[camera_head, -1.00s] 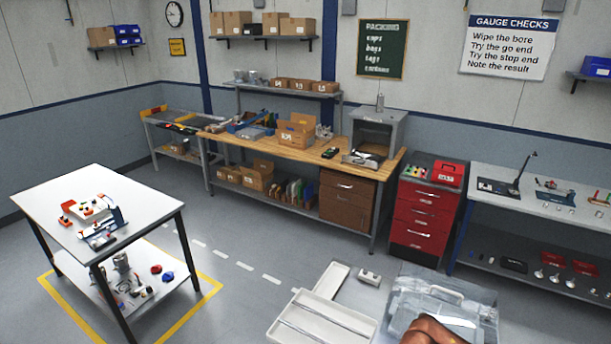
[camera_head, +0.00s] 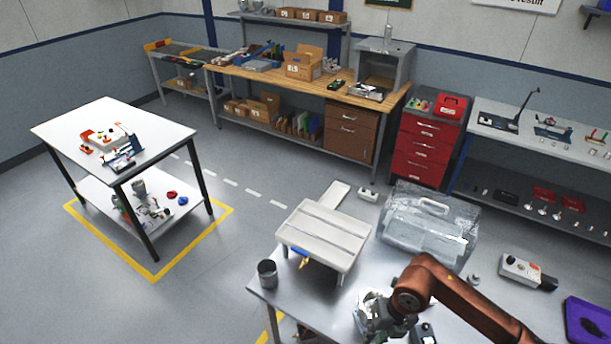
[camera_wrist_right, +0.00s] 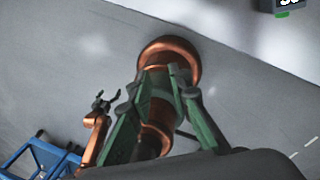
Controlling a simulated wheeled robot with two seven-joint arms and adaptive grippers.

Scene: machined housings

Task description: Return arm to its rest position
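My right arm (camera_head: 465,300) is copper-coloured and reaches in from the lower right over the metal table, bent at a joint. Its gripper is hard to make out in the head view. In the right wrist view the green fingers of my right gripper (camera_wrist_right: 162,82) stand apart with nothing between them; copper parts of my own body show behind. My left gripper (camera_wrist_right: 107,101) shows small and dark in the wrist view, its two prongs spread and empty. The left arm is out of the head view. A grey-green machined part (camera_head: 372,318) is beside my right arm, partly hidden.
A white side table (camera_head: 115,125) stands left. Floor between is clear.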

